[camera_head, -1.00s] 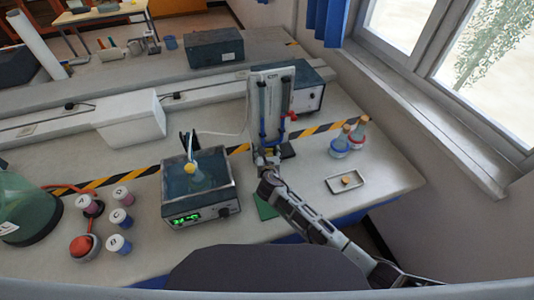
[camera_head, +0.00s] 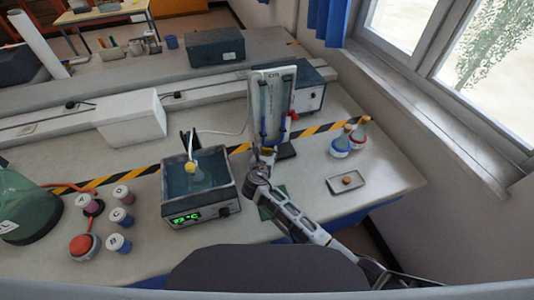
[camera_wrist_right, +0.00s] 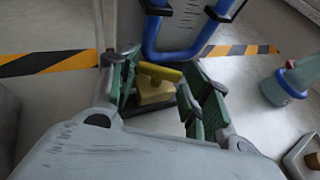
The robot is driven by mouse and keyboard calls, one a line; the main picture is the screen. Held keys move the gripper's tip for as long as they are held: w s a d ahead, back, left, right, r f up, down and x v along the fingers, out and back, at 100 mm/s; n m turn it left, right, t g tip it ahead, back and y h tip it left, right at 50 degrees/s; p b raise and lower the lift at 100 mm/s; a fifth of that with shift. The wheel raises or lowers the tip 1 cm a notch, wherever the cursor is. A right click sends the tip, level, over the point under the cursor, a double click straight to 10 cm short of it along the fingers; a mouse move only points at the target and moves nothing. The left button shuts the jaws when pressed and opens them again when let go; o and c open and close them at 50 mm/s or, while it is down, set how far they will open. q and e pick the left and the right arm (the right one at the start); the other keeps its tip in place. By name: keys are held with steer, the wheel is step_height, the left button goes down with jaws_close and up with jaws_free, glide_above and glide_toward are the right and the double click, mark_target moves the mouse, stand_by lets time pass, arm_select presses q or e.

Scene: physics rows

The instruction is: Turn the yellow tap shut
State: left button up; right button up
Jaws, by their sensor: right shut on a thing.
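The yellow tap (camera_wrist_right: 160,72) shows in the right wrist view, a flat bar over a wider yellow block, below the blue U-shaped tube (camera_wrist_right: 190,50). My right gripper (camera_wrist_right: 163,88) has its green-padded fingers on either side of the tap and is shut on it. In the head view my right gripper (camera_head: 266,156) is at the foot of the upright white panel (camera_head: 272,95) that carries the tube. The tap is hard to make out there behind the gripper. My left gripper is not in view.
A water bath (camera_head: 202,212) with a lit display stands left of my right arm. Two flasks (camera_head: 351,137) and a small tray (camera_head: 333,187) holding a cork stand to the right.

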steer(key=shift+h, duration=0.3)
steer(key=o, duration=1)
steer(key=shift+a, duration=0.1)
steer(key=shift+v, duration=3.7)
